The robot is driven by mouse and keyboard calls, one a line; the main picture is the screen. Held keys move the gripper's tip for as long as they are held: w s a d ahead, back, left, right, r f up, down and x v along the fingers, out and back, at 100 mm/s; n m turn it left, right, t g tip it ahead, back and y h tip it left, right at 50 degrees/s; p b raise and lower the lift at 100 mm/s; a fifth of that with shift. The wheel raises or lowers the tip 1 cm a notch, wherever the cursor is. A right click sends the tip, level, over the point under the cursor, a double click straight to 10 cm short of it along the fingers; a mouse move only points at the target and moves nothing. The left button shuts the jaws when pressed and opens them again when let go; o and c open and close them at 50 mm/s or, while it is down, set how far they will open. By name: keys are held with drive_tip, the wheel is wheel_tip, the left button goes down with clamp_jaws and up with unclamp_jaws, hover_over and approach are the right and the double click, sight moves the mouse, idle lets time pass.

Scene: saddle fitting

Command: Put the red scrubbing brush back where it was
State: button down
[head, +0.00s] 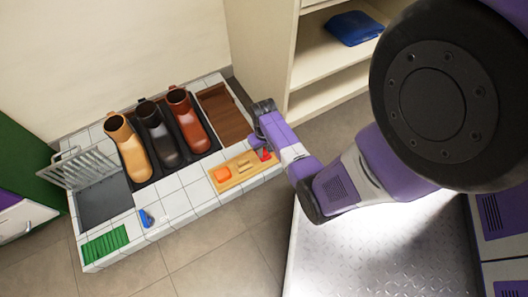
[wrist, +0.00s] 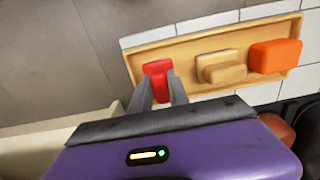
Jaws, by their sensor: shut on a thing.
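The red scrubbing brush (wrist: 158,68) is between the two fingers of my gripper (wrist: 161,88) in the wrist view. It also shows as a small red piece in the head view (head: 265,155), partly hidden by my gripper. My gripper is shut on it. The brush is over the left end of a shallow wooden tray (wrist: 225,36) in the wrist view; I cannot tell whether it touches the tray floor. A tan brush (wrist: 221,67) and an orange brush (wrist: 275,56) lie in the same tray, to the right of the red one. The tray (head: 217,187) is at the tiled platform's front right edge.
Tan (head: 128,148), black (head: 158,135) and red-brown (head: 187,120) boots stand behind the tray. A blue item (head: 146,218) and a green mat (head: 105,243) are at the front left. A shelf unit (head: 265,45) stands behind.

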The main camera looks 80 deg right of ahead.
drive_tip(key=shift+f, duration=0.1)
drive_tip(key=c, duration=1.3)
unclamp_jaws()
drive_tip(key=shift+o, duration=0.2)
